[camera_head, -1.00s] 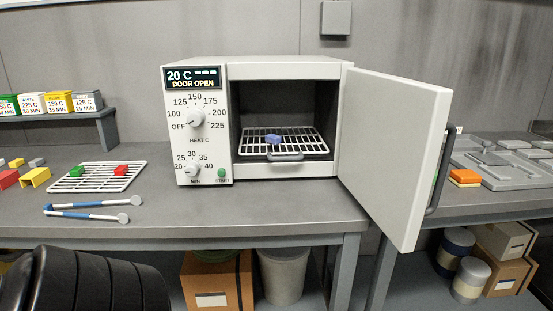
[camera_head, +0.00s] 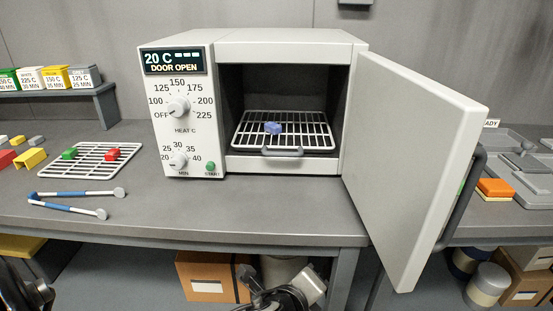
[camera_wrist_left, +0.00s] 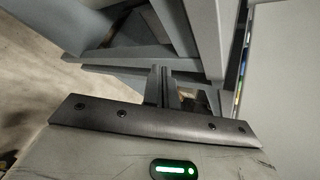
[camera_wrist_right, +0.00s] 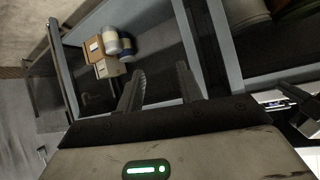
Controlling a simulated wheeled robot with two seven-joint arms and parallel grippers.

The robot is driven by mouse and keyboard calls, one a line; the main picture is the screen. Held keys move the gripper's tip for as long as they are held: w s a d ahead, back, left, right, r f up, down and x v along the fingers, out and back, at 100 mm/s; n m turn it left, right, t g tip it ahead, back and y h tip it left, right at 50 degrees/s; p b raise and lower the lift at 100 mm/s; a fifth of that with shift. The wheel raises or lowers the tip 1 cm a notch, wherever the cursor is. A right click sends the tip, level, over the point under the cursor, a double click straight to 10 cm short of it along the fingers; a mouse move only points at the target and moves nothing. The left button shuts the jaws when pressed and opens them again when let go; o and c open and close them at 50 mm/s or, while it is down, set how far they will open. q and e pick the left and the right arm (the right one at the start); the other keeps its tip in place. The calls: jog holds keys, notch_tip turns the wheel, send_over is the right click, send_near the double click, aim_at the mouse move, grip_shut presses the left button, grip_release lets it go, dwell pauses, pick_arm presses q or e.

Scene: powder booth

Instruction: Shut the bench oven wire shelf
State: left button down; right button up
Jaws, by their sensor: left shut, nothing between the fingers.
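The white bench oven (camera_head: 183,108) stands on the grey bench with its door (camera_head: 410,165) swung wide open to the right. The wire shelf (camera_head: 245,135) lies in the chamber, with its grey handle (camera_head: 283,152) at the mouth, above the front sill. I cannot tell exactly how far it is pulled out. A small blue part (camera_head: 273,128) rests on it. In the left wrist view my left gripper (camera_wrist_left: 162,85) is shut and empty. In the right wrist view my right gripper (camera_wrist_right: 158,80) is open and empty. Neither touches the shelf.
A wire rack (camera_head: 92,160) with a green and a red part lies left of the oven. The door overhangs the gap between benches. Boxes (camera_head: 212,277) stand underneath. Parts of my arms show at the bottom edge.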

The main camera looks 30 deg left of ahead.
pick_arm(q)
jog(key=w+a+r+m+t+y+p, duration=0.3)
jog(key=a+r+m+y, duration=0.5)
jog(key=r, duration=0.6)
jog(key=shift+n+g, duration=0.3)
jog(key=shift+n, duration=0.1)
jog(key=x, duration=0.8)
jog(key=b+x, duration=0.1)
jog(key=x, duration=0.4)
jog(key=shift+a+r, duration=0.1)
jog(key=shift+r, duration=0.3)
jog(key=shift+w+a+h, duration=0.4)
jog(key=shift+w, duration=0.25)
